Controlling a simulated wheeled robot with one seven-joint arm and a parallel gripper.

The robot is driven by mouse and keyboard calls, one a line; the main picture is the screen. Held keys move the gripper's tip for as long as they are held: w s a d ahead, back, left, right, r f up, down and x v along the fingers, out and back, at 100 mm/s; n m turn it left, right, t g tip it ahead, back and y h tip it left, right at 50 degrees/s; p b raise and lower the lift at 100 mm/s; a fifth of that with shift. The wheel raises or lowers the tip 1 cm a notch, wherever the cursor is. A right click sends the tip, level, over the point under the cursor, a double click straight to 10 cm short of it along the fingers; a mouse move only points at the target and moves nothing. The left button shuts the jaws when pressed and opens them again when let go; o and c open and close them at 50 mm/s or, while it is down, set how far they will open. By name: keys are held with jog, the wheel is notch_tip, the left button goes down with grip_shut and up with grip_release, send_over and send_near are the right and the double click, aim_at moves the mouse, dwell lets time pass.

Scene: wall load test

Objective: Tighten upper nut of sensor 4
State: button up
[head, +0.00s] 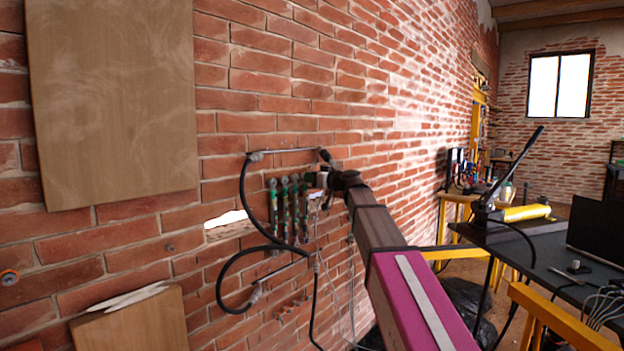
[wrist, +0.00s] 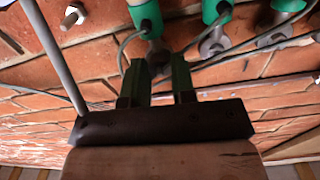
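Several slim green sensors with grey ends are fixed upright side by side on the brick wall, left of my gripper (head: 322,181) in the head view. One of them is a green sensor (head: 284,207) near the middle of the row. In the wrist view a green sensor (wrist: 146,17) ends in a grey metal fitting (wrist: 158,54). My gripper (wrist: 159,72) is open, its two dark green fingers apart just in front of this fitting. I cannot tell whether they touch it. Another green sensor (wrist: 217,11) is to its right. The sensor numbers are not readable.
A thick black hose (head: 243,196) loops left of the sensors, and thin grey cables hang around them. A loose-standing bolt head (wrist: 72,16) shows on the wall. A wooden board (head: 112,95) is on the wall at left. A dark table (head: 545,262) stands at right.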

jog(key=shift+m, duration=1.5)
jog(key=o, duration=0.9)
jog(key=shift+o, duration=0.2)
jog(key=shift+s+d, duration=0.1)
jog(key=v, duration=1)
jog(key=shift+s+d, duration=0.2)
